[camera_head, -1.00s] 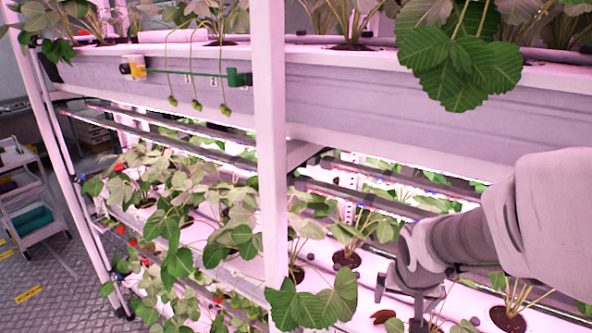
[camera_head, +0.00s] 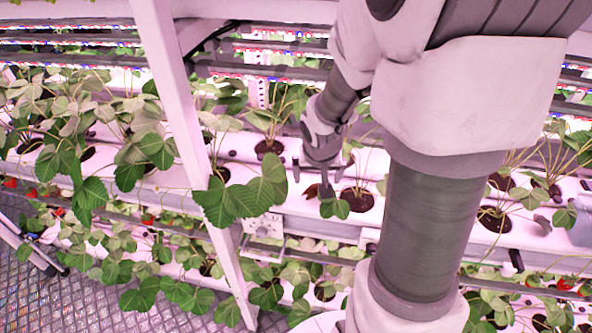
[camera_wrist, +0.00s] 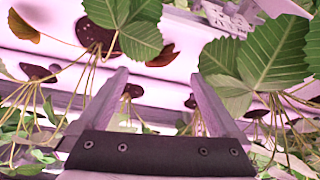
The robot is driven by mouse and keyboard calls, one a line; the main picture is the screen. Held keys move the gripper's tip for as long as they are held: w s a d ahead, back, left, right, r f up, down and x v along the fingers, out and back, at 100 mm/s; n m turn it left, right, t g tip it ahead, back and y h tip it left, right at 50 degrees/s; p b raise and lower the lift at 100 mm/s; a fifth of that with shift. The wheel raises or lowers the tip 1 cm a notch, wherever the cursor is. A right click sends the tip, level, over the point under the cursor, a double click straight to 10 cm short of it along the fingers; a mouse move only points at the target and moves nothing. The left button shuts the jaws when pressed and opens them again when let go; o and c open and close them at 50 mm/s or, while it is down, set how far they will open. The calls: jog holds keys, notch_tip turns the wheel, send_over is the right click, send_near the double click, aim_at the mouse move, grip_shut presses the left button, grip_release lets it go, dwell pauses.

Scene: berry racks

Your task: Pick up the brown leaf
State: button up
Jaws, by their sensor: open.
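A brown leaf (camera_head: 312,191) lies on the white growing gutter beside a potted strawberry plant in the head view. In the wrist view a reddish-brown leaf (camera_wrist: 160,55) lies on the gutter, just beyond and between my fingertips. My gripper (camera_head: 310,179) is close above the leaf in the head view. In the wrist view my gripper (camera_wrist: 159,80) has its two fingers wide apart with nothing between them. A second, orange-brown leaf (camera_wrist: 23,27) shows at the upper left of the wrist view.
Green strawberry leaves (camera_wrist: 268,55) stand close to the right finger, and another green leaf (camera_wrist: 140,38) is near the brown leaf. A white rack post (camera_head: 190,130) stands left of my arm. LED bars (camera_head: 290,48) run above the gutter.

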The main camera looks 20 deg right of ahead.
aim_at(315, 187)
jog(key=shift+b+x, duration=2.1)
jog(key=shift+x, duration=1.8)
jog(key=shift+w+r, duration=0.1)
jog(key=c, duration=1.1)
